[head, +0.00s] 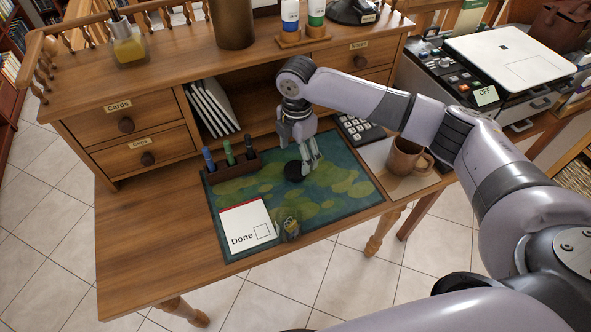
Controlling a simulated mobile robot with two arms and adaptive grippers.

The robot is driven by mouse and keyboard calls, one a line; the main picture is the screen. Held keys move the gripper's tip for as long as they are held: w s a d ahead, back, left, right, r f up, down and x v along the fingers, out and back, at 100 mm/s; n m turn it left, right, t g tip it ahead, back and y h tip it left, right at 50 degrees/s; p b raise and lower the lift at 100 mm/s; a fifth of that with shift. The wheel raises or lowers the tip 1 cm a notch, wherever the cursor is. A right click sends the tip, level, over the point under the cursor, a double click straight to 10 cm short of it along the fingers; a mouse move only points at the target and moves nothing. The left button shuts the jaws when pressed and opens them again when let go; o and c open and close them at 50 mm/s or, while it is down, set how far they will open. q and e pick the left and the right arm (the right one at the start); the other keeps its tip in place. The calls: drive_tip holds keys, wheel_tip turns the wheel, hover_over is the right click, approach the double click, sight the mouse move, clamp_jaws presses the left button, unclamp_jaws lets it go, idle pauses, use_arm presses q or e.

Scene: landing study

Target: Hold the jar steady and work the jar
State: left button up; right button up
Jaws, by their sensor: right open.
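A small clear glass jar (289,226) with something yellowish in it stands near the front edge of the blue-green desk mat (345,183). A black round piece (293,171), perhaps a lid, lies on the mat farther back, apart from the jar. My right gripper (310,168) points down over the mat, open, just right of the black piece. Whether a fingertip touches that piece I cannot tell. My left gripper is not in view.
A "Done" card (248,228) lies left of the jar. A pen holder (233,168) stands at the mat's back left. A brown mug (404,158) stands to the right, a keypad (360,129) behind the mat. The desk's left front (150,245) is clear.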

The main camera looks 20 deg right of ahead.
sight(298, 168)
wheel_tip(298, 168, down, 5)
drive_tip(key=shift+d+f+p, duration=0.1)
drive_tip(key=shift+d+p, duration=0.05)
drive_tip(key=shift+p, duration=0.15)
drive_tip(key=c, duration=0.9)
